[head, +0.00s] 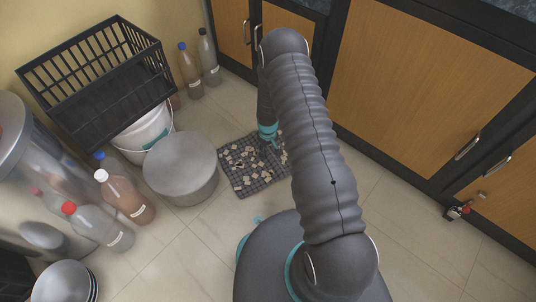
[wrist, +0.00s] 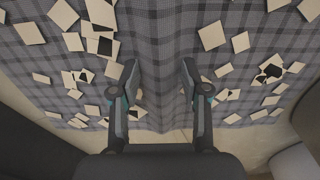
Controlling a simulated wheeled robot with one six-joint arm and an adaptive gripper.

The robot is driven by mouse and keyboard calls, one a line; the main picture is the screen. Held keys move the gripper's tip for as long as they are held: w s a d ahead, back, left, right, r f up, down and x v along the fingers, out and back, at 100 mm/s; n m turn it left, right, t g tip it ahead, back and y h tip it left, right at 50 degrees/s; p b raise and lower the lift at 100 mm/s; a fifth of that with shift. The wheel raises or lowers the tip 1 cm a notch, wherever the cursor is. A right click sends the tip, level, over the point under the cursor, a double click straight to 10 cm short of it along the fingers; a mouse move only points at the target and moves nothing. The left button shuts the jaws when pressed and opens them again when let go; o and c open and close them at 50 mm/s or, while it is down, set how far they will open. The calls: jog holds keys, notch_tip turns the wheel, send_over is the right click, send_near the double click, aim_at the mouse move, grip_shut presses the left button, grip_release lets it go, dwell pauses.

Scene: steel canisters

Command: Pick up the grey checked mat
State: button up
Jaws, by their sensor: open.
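The grey checked mat (head: 243,188) lies on the floor tiles in the middle of the head view, with many small pale squares scattered on it. My arm hides part of its right side. In the wrist view the mat (wrist: 150,20) fills most of the picture, and its cloth rises in a ridge between my fingers near its lower edge. Pale square pieces (wrist: 211,35) and a few black ones lie on both sides. My gripper (wrist: 157,72) is open, one finger on each side of the ridge. In the head view my gripper (head: 269,136) is low over the mat.
A grey round canister (head: 182,165) stands just left of the mat. A white bucket (head: 143,136) under a black crate (head: 95,75), several bottles (head: 126,195) and stacked bowls (head: 64,283) stand farther left. Wooden cabinets (head: 415,75) line the right. Floor in front is clear.

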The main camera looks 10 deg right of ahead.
grip_shut()
jog(key=shift+r, duration=0.1)
